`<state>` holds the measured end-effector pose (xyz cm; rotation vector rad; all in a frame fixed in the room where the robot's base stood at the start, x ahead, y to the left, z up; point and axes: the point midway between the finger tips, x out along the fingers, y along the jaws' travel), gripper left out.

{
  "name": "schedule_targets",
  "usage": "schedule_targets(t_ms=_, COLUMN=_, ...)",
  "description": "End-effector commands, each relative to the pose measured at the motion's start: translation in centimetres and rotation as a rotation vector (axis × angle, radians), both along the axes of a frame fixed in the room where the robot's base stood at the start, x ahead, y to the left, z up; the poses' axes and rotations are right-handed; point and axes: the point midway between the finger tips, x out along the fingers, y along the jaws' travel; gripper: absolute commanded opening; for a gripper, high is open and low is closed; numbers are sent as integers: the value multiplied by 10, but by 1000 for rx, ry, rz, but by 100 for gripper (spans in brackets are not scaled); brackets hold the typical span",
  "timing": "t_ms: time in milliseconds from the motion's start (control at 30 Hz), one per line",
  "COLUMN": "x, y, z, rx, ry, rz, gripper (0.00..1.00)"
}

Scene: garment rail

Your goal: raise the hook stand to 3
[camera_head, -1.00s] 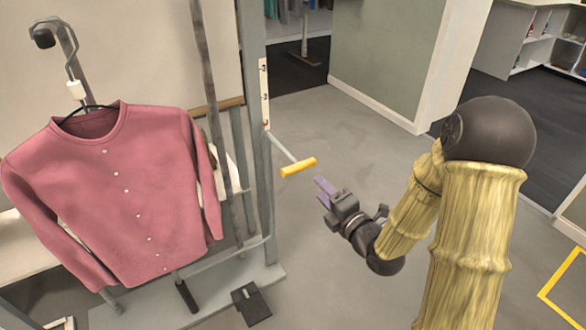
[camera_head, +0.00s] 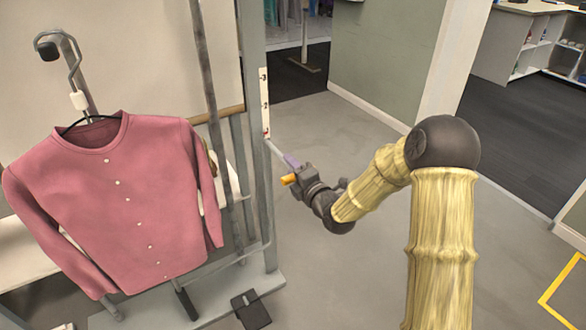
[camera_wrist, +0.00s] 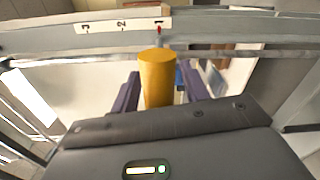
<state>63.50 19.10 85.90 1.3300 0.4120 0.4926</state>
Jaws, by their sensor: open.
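The hook stand has a grey upright post (camera_head: 256,140) with a white scale strip (camera_head: 264,102). In the wrist view the scale (camera_wrist: 122,25) reads 1, 2, 3, and a small red pointer (camera_wrist: 159,29) is at 1. A yellow crank handle (camera_wrist: 157,78) sits between the two purple fingers of my gripper (camera_wrist: 157,95). The fingers are open, one on each side of it. In the head view my gripper (camera_head: 291,170) is at the handle (camera_head: 289,179), which is partly hidden. A bent hook (camera_head: 74,70) stands at the upper left.
A pink cardigan (camera_head: 120,200) hangs on a black hanger under the hook, left of the post. A black pedal-like piece (camera_head: 250,310) is at the stand's base (camera_head: 190,318). Grey floor to the right is free. A green-grey wall (camera_head: 385,50) stands behind.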

Motion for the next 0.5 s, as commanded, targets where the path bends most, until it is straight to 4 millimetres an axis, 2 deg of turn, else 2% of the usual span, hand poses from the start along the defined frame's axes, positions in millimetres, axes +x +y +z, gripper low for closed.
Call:
schedule_targets(t_ms=200, x=0, y=0, z=0, rx=0, ry=0, rz=0, gripper=45)
schedule_targets(t_ms=433, x=0, y=0, z=0, rx=-1, ry=-1, rz=0, gripper=0)
schedule_targets(t_ms=500, x=0, y=0, z=0, rx=-1, ry=-1, rz=0, gripper=0)
